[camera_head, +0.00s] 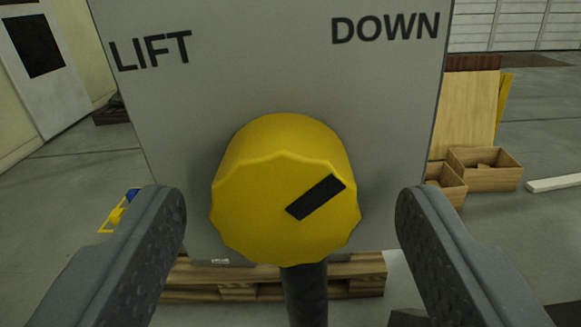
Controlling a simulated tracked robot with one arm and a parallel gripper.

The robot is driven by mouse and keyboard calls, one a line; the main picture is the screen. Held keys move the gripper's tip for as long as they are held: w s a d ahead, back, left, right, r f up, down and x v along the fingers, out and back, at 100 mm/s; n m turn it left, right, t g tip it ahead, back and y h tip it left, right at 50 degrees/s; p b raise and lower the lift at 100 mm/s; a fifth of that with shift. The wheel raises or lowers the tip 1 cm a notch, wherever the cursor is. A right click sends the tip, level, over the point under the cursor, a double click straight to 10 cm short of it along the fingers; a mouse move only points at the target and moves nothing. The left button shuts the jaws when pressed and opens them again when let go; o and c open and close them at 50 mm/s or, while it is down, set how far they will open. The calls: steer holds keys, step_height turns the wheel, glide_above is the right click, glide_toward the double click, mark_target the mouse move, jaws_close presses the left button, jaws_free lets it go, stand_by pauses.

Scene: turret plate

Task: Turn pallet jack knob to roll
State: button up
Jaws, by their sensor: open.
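The yellow knob (270,225) with a scalloped rim sits on a grey plate (260,60). A black bar mark (316,197) on its face runs from near the middle to the upper right rim. The plate reads LIFT (150,50) at upper left and DOWN (385,28) at upper right. No ROLL label can be read; the knob covers part of the plate. My gripper (289,207) is open, one finger to the left of the knob and one to the right, with a visible gap on each side. It holds nothing.
A dark post (305,295) stands below the knob. A wooden pallet (215,280) lies on the floor behind it. Wooden boxes (485,170) and a board (465,110) stand at the right. A blue and yellow object (118,212) lies at the left.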

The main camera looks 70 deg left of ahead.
steer(key=shift+w+a, duration=0.15)
steer(key=shift+a, duration=0.2)
steer(key=shift+r, duration=0.1)
steer(key=c, duration=1)
steer(key=shift+n, duration=0.3)
steer(key=n+b, duration=0.1)
steer(key=n, duration=0.2)
steer(key=shift+d+f+n+b, duration=0.1)
steer(key=shift+f+n+b, duration=0.1)
steer(key=shift+n+b, duration=0.15)
steer(key=n+b, duration=0.2)
steer(key=n, duration=0.3)
steer(key=shift+b, duration=0.4)
steer(key=shift+n, duration=0.35)
steer(key=o, duration=1)
steer(key=shift+r, duration=0.1)
